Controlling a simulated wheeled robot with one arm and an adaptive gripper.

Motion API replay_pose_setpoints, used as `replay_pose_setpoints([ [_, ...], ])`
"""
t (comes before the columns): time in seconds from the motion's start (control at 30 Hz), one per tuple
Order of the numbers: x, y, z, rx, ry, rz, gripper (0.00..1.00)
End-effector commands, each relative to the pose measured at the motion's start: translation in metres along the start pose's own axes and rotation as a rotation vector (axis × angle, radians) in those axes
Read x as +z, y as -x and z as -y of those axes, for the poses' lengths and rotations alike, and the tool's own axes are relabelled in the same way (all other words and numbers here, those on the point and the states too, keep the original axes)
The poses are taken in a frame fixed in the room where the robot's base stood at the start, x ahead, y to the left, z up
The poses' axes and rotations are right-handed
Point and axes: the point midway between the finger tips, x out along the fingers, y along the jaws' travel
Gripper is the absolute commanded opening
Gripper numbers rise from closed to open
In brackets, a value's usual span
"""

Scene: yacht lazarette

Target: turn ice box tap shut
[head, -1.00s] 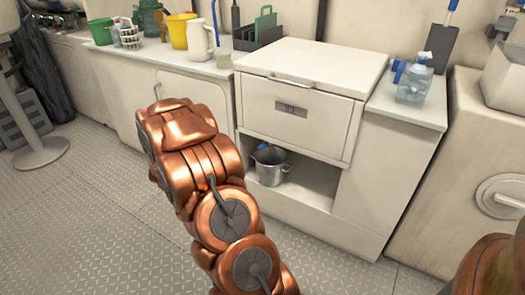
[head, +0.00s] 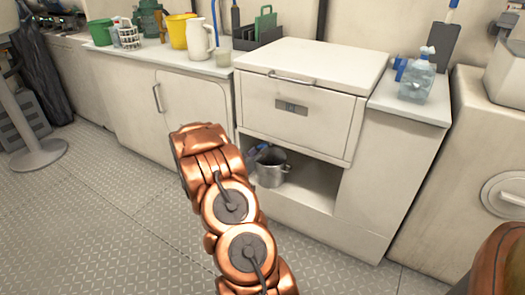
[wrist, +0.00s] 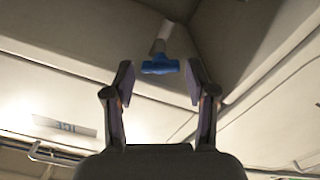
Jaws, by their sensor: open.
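The blue tap handle (wrist: 160,66) is in the upper middle of the wrist view, on a short pale stem under the ice box. It lies between and beyond the two fingertips of my open gripper (wrist: 159,80); I cannot tell whether they touch it. In the head view the tap (head: 257,149) is a small blue patch above the pot, below the white ice box (head: 298,113). My gripper is hidden behind my copper arm there.
A metal pot (head: 270,169) stands in the open recess under the ice box. A spray bottle (head: 417,80) stands on the right counter. A cabinet door with a handle (head: 157,98) is to the left. The patterned floor in front is clear.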

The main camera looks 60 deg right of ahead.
Motion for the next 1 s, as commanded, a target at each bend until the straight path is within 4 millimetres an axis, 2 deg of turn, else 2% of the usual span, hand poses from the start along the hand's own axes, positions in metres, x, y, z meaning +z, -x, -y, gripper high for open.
replay_pose_setpoints([
  [0.1,0.002,-0.015,0.000,0.003,-0.001,-0.002,0.56],
  [0.3,0.001,-0.030,0.001,0.000,-0.002,0.000,0.56],
  [0.7,0.000,-0.034,0.000,-0.001,0.000,0.000,0.56],
  [1.0,0.000,-0.034,0.000,-0.002,0.000,0.000,0.25],
])
